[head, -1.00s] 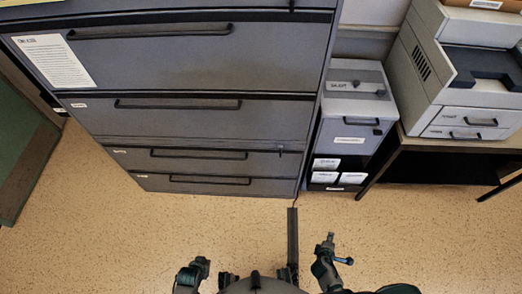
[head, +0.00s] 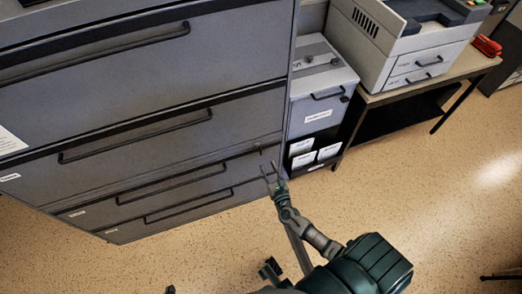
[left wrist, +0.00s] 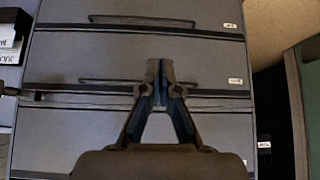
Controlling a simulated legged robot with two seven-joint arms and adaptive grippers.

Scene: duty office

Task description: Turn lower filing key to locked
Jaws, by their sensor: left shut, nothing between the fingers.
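The grey filing cabinet (head: 180,110) fills the left of the head view. The lower filing key (head: 258,147) is a tiny dark spot at the right end of the upper of the two lowest drawers; its turn angle is too small to tell. My right gripper (head: 269,166) is just below the key, fingers apart and empty; I cannot tell whether it touches the cabinet. My left gripper (left wrist: 165,70) is shut and empty in the left wrist view, in front of the drawers, which appear upside down. A dark piece juts in at that view's left edge, too cropped to identify.
A small grey cabinet (head: 318,85) with white cards stands right of the filing cabinet. A printer (head: 405,55) sits on a table (head: 470,66) beyond it.

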